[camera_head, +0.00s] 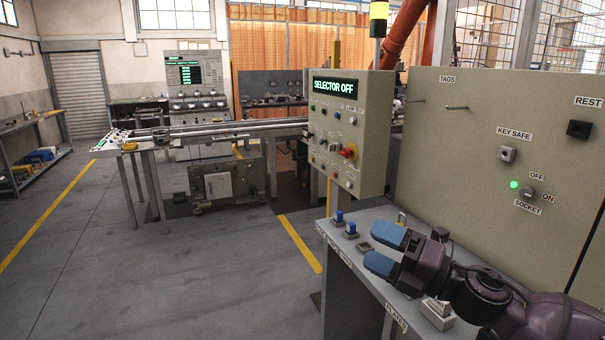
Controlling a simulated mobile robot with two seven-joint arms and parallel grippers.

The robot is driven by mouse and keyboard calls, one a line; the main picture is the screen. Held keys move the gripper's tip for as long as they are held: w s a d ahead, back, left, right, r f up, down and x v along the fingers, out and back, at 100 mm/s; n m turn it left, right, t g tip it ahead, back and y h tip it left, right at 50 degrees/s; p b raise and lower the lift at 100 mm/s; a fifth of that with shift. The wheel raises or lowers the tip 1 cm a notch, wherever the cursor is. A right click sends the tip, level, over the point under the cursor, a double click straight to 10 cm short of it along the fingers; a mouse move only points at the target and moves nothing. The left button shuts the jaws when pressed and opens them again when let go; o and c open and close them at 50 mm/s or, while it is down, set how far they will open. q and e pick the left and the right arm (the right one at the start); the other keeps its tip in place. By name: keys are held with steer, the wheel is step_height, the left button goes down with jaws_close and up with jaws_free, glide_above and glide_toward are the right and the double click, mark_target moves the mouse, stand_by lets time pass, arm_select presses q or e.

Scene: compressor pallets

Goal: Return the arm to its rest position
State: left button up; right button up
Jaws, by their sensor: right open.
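My right gripper (382,250) shows at the lower right, over the grey bench (362,290). Its two blue fingertips point left and are apart, with nothing between them. My purple right arm reaches in from the lower right corner. My left gripper is not in view. A black block under a label reading REST (579,129) is on the beige panel, well above and to the right of the gripper.
The panel (480,190) also has a key safe (507,153), a socket switch (527,192) and tag pegs. A control box (348,130) reads SELECTOR OFF. Small blue-topped items (339,217) and a padlock (401,218) stand near the fingertips. The left floor is clear.

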steer(key=s+d+f+m+t+h, duration=0.2)
steer(key=d+f+m+h, duration=0.15)
steer(key=f+m, duration=0.4)
steer(key=s+d+f+m+t+h, duration=0.1)
steer(key=d+f+m+h, duration=0.2)
steer(key=f+m+h, duration=0.35)
steer(key=s+d+f+m+t+h, duration=0.2)
steer(key=d+f+m+h, duration=0.1)
steer(key=f+m, duration=0.65)
steer(key=s+d+f+m+g+h, duration=0.2)
steer(key=s+f+m, duration=0.2)
steer(key=s+f, duration=0.3)
steer(key=s+d+f+m+g+h, duration=0.2)
steer(key=s+f, duration=0.6)
steer(key=s, duration=0.6)
steer(key=d+m, duration=0.1)
steer(key=m, duration=0.1)
steer(key=shift+s+m+g, duration=0.15)
steer(key=shift+m+g, duration=0.2)
steer(key=shift+g, duration=0.05)
